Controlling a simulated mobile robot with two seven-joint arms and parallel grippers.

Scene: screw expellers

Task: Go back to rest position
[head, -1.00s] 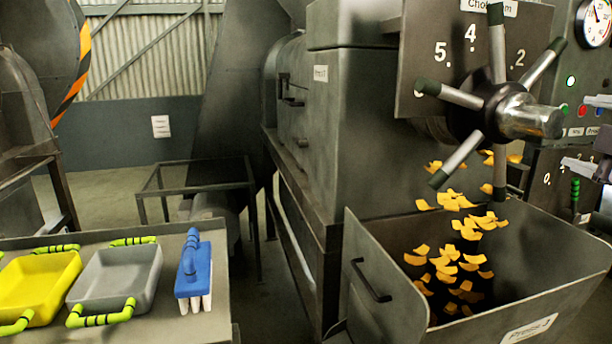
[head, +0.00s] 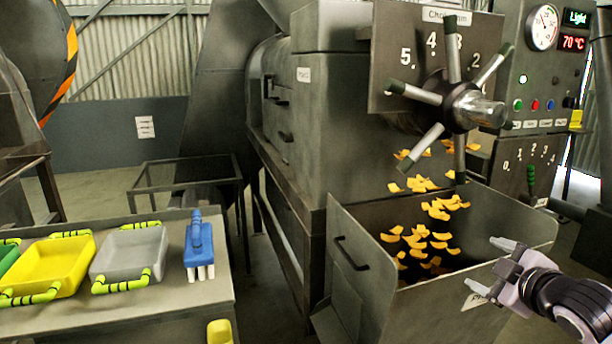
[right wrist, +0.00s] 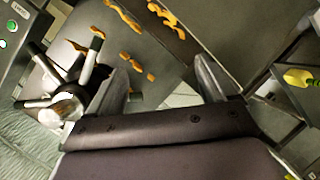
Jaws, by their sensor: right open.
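My right gripper (head: 497,271) is at the lower right of the head view, open and empty, in front of the right side of the metal bin (head: 355,268). In the right wrist view its two fingers (right wrist: 168,80) stand apart with nothing between them. The choke arm wheel (head: 462,106), with several dark-tipped spokes, is on the press above the bin, apart from the gripper. It also shows at the left of the right wrist view (right wrist: 66,108). My left gripper is not in view.
Orange flakes (head: 420,240) fall into the bin. A table (head: 110,311) at left holds a yellow tray (head: 52,265), a grey tray (head: 130,254) and a blue brush (head: 199,246). A control panel (head: 541,85) with a gauge and a green-handled lever (head: 531,180) stand at right. Floor shows left of the press.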

